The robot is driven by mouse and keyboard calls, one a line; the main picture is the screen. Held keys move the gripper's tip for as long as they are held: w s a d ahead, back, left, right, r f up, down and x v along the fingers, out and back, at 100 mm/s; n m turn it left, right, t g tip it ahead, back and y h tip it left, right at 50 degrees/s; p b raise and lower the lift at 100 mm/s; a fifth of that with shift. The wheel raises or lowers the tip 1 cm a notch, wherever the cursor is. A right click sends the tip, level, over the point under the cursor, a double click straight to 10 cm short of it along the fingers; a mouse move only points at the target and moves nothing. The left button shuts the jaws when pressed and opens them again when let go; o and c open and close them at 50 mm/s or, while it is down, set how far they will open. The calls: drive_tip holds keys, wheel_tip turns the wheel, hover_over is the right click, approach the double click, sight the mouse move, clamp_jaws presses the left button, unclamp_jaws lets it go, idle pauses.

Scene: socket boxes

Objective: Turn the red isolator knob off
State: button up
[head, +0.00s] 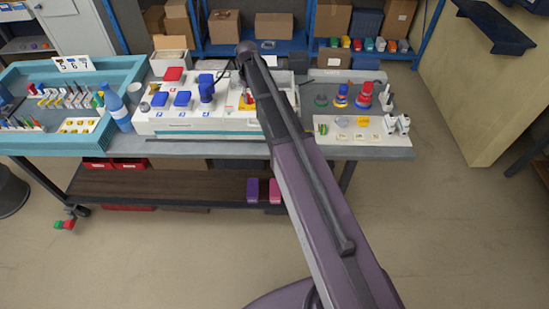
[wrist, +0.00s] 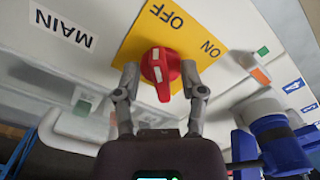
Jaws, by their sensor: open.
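The red isolator knob (wrist: 161,70) sits on a yellow plate (wrist: 140,45) lettered OFF and ON in the wrist view. White marks on its grip run roughly up and down in that view, and I cannot tell which word they point to. My gripper (wrist: 160,80) is open, with one finger at each side of the knob. Small gaps seem to show, and I cannot tell whether either finger touches it. In the head view a bit of the yellow plate (head: 243,106) shows beside my arm, which hides most of that spot.
A MAIN label (wrist: 63,24) is on the white panel. A blue plug-like part (wrist: 275,140) stands close at right in the wrist view. The white socket box (head: 190,125) has blue and red covers.

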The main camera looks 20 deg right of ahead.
drive_tip(key=m, duration=0.4)
drive_tip(key=shift+a+m, duration=0.15)
drive_tip(key=shift+m, duration=0.15)
drive_tip(key=m, duration=0.3)
drive_tip(key=shift+m, duration=0.4)
drive_tip(key=m, duration=0.3)
drive_tip(key=shift+a+m, duration=0.15)
drive_tip(key=shift+m, duration=0.25)
drive_tip(key=m, duration=0.4)
drive_tip(key=shift+w+a, duration=0.1)
wheel_tip(320, 180, up, 14)
drive_tip(key=p, duration=1.4)
drive_tip(key=s+f+n+b, duration=0.6)
drive_tip(key=s+f+b, duration=0.3)
drive_tip(key=s, duration=0.6)
drive_tip(key=s+d+f+n+b, duration=0.1)
drive_tip(key=s+f+n+b, duration=0.4)
drive_tip(key=s+f+b, duration=0.4)
drive_tip(key=shift+s+d+n, duration=0.15)
drive_tip(key=shift+s+n, duration=0.25)
drive_tip(key=shift+s, duration=2.7)
drive_tip(key=shift+f, duration=0.1)
